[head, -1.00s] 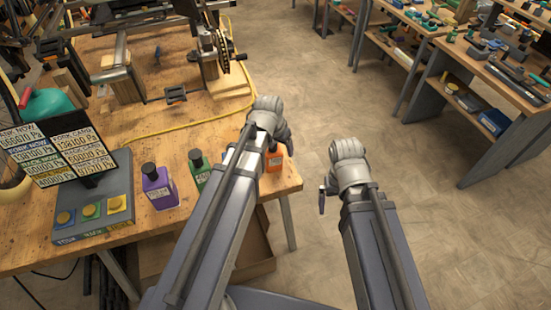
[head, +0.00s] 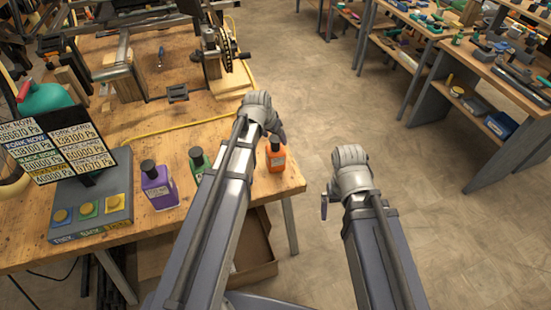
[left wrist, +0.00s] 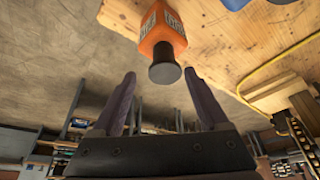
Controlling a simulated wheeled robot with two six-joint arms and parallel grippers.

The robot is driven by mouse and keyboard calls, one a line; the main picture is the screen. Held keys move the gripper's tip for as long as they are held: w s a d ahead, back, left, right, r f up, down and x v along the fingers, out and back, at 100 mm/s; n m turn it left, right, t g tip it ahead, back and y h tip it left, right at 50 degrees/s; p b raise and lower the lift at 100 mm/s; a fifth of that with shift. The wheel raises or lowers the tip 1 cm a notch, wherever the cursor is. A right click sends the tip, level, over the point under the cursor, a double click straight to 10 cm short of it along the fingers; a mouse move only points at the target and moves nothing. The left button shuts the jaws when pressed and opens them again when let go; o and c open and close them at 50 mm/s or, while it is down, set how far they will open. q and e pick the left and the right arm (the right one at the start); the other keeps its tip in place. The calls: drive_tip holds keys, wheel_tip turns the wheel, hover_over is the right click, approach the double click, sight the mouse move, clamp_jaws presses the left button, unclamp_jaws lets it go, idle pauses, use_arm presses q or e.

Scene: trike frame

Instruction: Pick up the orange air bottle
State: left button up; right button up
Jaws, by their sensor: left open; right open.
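The orange air bottle (head: 276,156) with a black cap stands upright near the right front corner of the wooden bench. In the left wrist view the orange bottle (left wrist: 162,32) appears upside down, its black cap toward my fingers. My left gripper (head: 281,134) is open and empty, above and beside the bottle; in the left wrist view its two fingers (left wrist: 163,88) are apart, with the cap just beyond the gap between their tips. My right gripper (head: 323,205) is open and empty, off the bench to the right, above the floor.
A purple bottle (head: 158,187) and a green bottle (head: 199,164) stand left of the orange one, the green partly behind my left arm. A button box (head: 92,222) with a readout sign (head: 61,152) is further left. A yellow hose (head: 165,129) lies behind. Open floor is at right.

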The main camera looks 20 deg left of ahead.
sight(275, 139)
use_arm(q)
drive_tip(key=b+x, duration=0.2)
drive_tip(key=x, duration=0.1)
drive_tip(key=b+x, duration=0.2)
drive_tip(key=shift+w+a, duration=0.2)
drive_tip(key=shift+a, duration=0.1)
drive_tip(key=shift+r, duration=0.1)
clamp_jaws()
idle(0.5)
